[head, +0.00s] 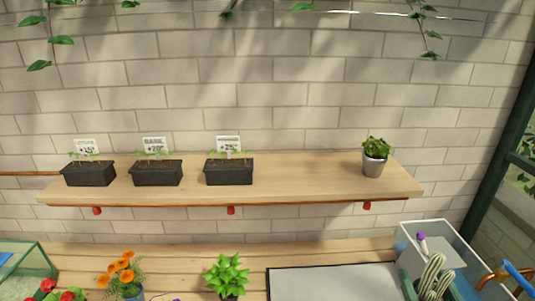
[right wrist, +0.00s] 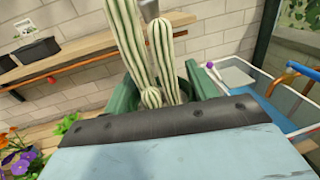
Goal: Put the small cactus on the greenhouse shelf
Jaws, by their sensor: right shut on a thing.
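The small cactus (head: 435,272) shows at the lower right of the head view, with pale-striped green stems. In the right wrist view the cactus (right wrist: 129,42) has two taller stems and a short one. My right gripper (head: 428,288) is shut on the cactus, its green fingers on either side in the right wrist view (right wrist: 165,92). The cactus's base is hidden behind the gripper. The wooden greenhouse shelf (head: 300,182) runs along the brick wall, above and left of the cactus in the head view. My left gripper is not in view.
Several items stand on the shelf: three labelled black planters (head: 157,173) at left and a potted green plant (head: 374,157) near the right end. Bare shelf lies between them. Below are a grey mat (head: 335,283), a leafy plant (head: 227,273), orange flowers (head: 122,272) and a pale bin (head: 458,240).

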